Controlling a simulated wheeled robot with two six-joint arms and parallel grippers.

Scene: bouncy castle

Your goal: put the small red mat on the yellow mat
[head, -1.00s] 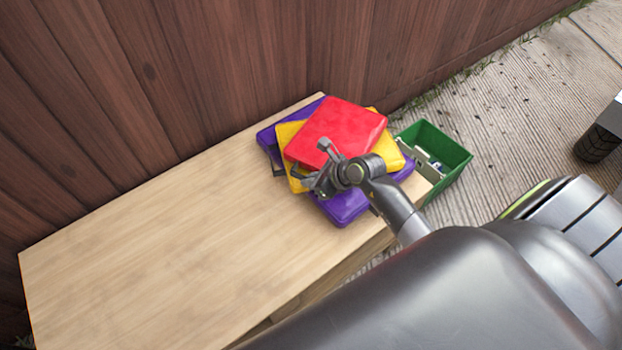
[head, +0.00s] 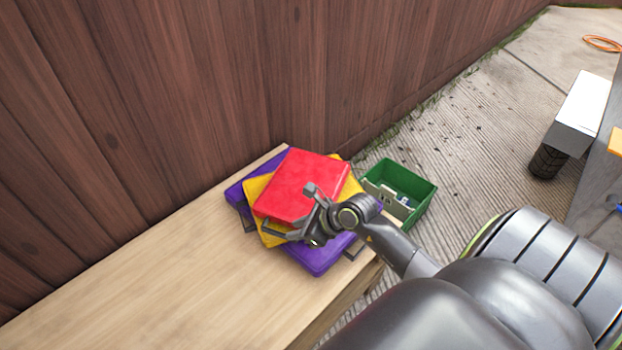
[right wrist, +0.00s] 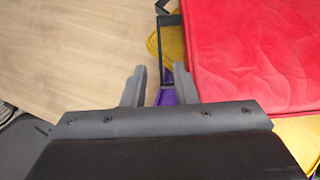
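The small red mat (head: 300,182) lies on top of the yellow mat (head: 258,226), turned at an angle to it. The yellow mat lies on a purple mat (head: 322,262) on the wooden bench. My right gripper (head: 290,212) is at the near side of the stack. In the right wrist view its two fingers (right wrist: 158,90) are apart with nothing between them, and a dark handle of a mat lies just beyond. The red mat (right wrist: 258,50) fills the upper right there, apart from the fingers. My left gripper is not in view.
The wooden bench top (head: 170,290) is clear to the left. A green bin (head: 420,208) with small items stands at the bench's right end. A wooden fence (head: 180,90) runs behind. A white box-like thing with a black wheel (head: 547,160) is at right.

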